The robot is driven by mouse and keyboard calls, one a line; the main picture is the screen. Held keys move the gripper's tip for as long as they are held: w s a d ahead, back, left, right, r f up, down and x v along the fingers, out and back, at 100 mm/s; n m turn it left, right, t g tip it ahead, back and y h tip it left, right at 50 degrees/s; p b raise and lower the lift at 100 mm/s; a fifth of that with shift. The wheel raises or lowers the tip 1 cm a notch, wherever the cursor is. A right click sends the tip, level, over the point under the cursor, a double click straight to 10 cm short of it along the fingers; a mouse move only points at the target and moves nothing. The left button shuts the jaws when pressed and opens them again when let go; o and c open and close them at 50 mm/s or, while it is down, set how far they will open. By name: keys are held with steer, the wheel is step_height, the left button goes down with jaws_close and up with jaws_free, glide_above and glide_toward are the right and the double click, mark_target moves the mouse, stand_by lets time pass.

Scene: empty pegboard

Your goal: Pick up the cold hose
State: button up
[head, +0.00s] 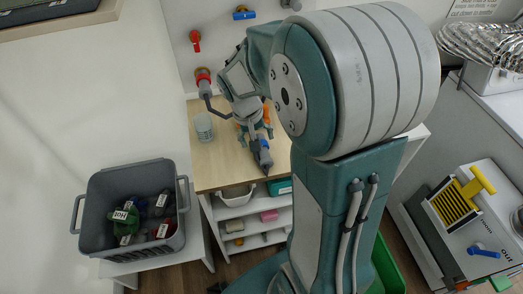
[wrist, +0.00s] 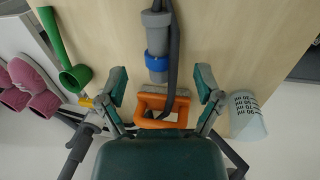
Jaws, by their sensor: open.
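A grey hose end with a blue band, which looks like the cold hose (wrist: 157,62), lies on the wooden tabletop (wrist: 225,35). A dark tube runs along its right side. In the head view the hose (head: 262,156) shows near the table's front edge, just in front of my gripper (head: 254,128). In the wrist view my gripper (wrist: 161,82) is open. Its two fingers stand apart, left and right of the hose's near end, and nothing is gripped. An orange-handled brush (wrist: 161,108) lies between the fingers, nearer my palm.
A clear cup with print (head: 203,127) stands left of my gripper. A green funnel-like object (wrist: 66,60) lies at the left in the wrist view. A red-banded fitting (head: 203,78) with a dark hose is at the wall. A grey bin (head: 90,240) of labelled items stands left.

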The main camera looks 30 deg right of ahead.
mark_target(263, 155)
steer(key=f, duration=0.3)
steer(key=d+f, duration=0.1)
steer(key=f, duration=0.2)
steer(key=d+f, duration=0.1)
steer(key=f, duration=0.2)
steer(key=shift+s, duration=0.2)
jaws_close()
